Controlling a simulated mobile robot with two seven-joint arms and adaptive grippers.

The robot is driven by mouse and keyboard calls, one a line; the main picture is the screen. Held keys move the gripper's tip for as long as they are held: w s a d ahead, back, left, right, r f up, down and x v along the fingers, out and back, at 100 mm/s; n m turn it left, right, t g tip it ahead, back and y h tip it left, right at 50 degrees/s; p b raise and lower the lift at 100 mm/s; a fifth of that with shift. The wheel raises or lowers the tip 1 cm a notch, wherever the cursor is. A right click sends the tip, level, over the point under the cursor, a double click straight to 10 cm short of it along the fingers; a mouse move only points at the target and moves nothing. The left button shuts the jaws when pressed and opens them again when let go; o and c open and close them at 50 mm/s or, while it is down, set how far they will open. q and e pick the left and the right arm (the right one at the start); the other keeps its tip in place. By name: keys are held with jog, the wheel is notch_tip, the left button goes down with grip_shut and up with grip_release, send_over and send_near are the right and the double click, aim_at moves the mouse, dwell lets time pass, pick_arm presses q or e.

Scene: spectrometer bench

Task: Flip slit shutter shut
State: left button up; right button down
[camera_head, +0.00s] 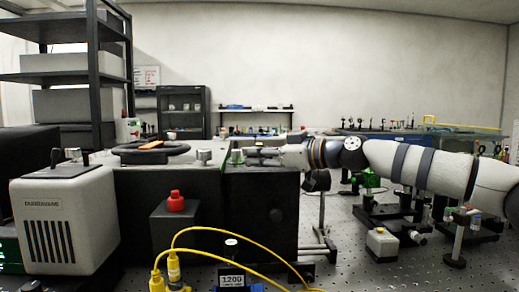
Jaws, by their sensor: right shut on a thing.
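The black spectrometer housing (261,212) stands in the middle of the bench. My right arm comes in from the right, and my right gripper (254,156) lies level at the top of the housing. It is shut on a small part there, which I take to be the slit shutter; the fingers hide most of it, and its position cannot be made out. A small metal fitting (237,157) shows just left of the fingertips. My left gripper is not in view.
A beige instrument (66,218) stands at left. A red-capped black box (175,228), yellow cables (222,250) and a "1200" block (231,279) are in front. Optical mounts (390,215) crowd the perforated table below my right arm. A round knob (204,155) tops the housing.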

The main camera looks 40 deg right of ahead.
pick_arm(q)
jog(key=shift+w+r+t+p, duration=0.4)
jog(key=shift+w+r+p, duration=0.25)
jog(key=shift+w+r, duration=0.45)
pick_arm(e)
jog(key=shift+w+d+r+m+g+y, duration=0.1)
jog(key=shift+w+d+m+g, duration=0.25)
jog(key=shift+m+g, duration=0.5)
jog(key=shift+w+d+f+m+g+y, duration=0.15)
jog(key=shift+w+m+g, duration=0.3)
jog(key=shift+m+g, duration=0.35)
jog(key=shift+w+d+r+m+g+y, duration=0.15)
jog(key=shift+w+d+m+g, duration=0.2)
jog(key=shift+m+g, duration=0.45)
jog(key=shift+a+g, duration=0.1)
jog(key=shift+g, duration=0.15)
jog(key=c, duration=2)
grip_release()
jog(key=shift+o, duration=0.2)
jog(key=shift+r, duration=0.15)
